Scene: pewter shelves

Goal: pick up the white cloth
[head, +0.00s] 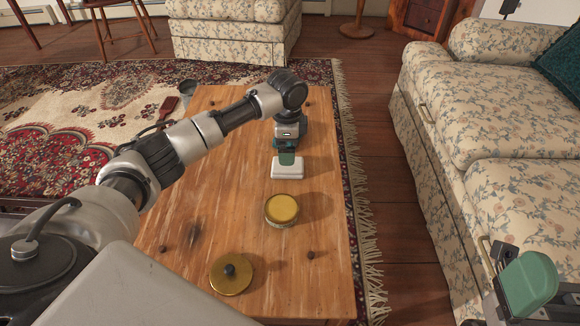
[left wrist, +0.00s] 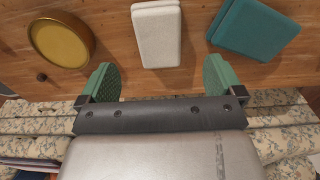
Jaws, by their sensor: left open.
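The white cloth (head: 288,171) is a folded, flat block on the wooden table in the head view. It also shows in the left wrist view (left wrist: 157,38), top centre, ahead of the fingertips. My left gripper (head: 287,157) is above the cloth's far edge in the head view, hiding part of that side. In the left wrist view its green fingers (left wrist: 160,80) are wide apart with nothing between them. A folded teal cloth (left wrist: 255,27) lies right of the white one there. My right gripper (head: 528,284) is partly visible at lower right; its opening is unclear.
A round gold tin (head: 281,210) and a gold lid with a dark knob (head: 232,274) lie on the table (head: 330,200) on the near side of the cloth. A flowered sofa (head: 480,130) stands to the right. A red-brown object (head: 168,107) is at the table's far left edge.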

